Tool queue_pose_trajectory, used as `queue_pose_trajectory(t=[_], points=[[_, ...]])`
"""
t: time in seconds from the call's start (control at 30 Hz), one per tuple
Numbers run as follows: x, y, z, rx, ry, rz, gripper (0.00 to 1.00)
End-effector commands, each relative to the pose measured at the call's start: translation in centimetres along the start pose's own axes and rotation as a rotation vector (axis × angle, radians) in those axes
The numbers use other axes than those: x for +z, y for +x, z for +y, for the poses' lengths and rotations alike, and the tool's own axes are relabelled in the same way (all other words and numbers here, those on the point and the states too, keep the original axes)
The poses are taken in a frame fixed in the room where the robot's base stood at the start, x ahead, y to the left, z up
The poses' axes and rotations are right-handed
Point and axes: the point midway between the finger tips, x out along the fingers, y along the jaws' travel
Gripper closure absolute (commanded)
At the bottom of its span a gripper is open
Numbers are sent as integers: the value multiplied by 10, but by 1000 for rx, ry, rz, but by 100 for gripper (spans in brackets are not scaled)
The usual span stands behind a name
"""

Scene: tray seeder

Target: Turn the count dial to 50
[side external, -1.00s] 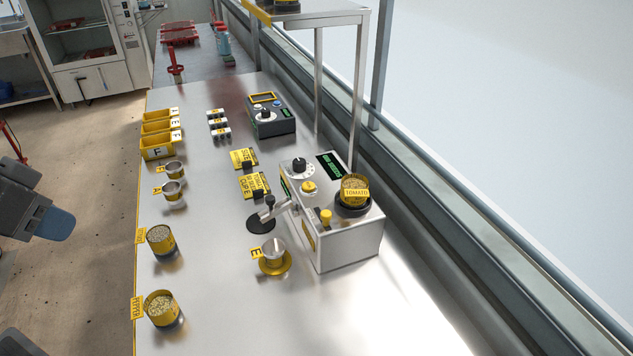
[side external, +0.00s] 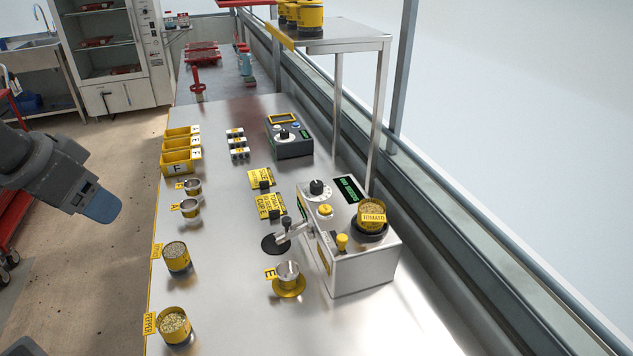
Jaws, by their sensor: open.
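The white seeder box (side external: 362,268) stands on the right of the steel table. On its top is a black dial knob (side external: 316,187) with a ring of marks around it, beside a small green-lit display (side external: 346,189). A second black knob (side external: 284,134) sits on a dark grey box (side external: 292,149) further back. Which knob is the count dial, and the value either points to, are too small to read. Part of my arm, with a blue cap, hangs at the left, off the table and well away from both knobs. My gripper's fingers are not in view.
A tomato seed cup (side external: 371,215) sits on the seeder, with a yellow button (side external: 325,209) and a yellow-topped lever (side external: 341,242) near it. Cups and yellow bins (side external: 177,168) line the table's left side. A raised shelf (side external: 330,38) stands behind.

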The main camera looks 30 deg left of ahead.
Motion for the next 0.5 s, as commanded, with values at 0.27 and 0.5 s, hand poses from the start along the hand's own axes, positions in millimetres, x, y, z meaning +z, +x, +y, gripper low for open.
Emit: queue_pose_trajectory(t=[0.27, 0.5], points=[[-122, 22, 25, 17, 32, -36, 41], [-208, 78, 59, 29, 57, -59, 41]])
